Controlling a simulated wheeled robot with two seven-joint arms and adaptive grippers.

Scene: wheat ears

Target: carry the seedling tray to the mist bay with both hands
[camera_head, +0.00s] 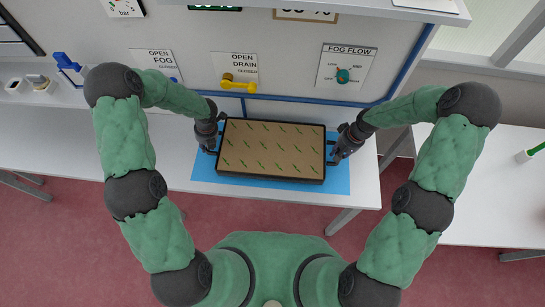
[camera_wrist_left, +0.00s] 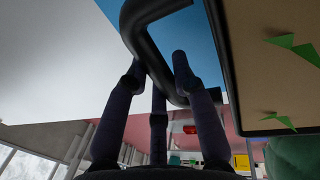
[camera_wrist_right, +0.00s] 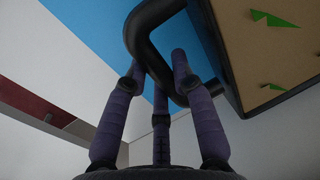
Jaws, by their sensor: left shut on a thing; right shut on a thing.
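The seedling tray (camera_head: 271,175) has a black rim, brown soil and several small green seedlings. It lies level over the blue mat (camera_head: 340,176) on the white bench; whether it touches the mat I cannot tell. My left gripper (camera_head: 211,147) is shut on the tray's left handle, and its fingers (camera_wrist_left: 163,75) close around the black bar in the left wrist view. My right gripper (camera_head: 337,154) is shut on the right handle, with its fingers (camera_wrist_right: 162,75) around the bar in the right wrist view. Which area is the mist bay I cannot tell.
Behind the tray stands a grey panel with an open-fog label (camera_head: 152,62), a yellow drain valve (camera_head: 238,83) and a green fog-flow knob (camera_head: 343,76). A blue pipe (camera_head: 300,100) runs along its base. White bench (camera_head: 60,140) is free at left; another table (camera_head: 490,200) stands right.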

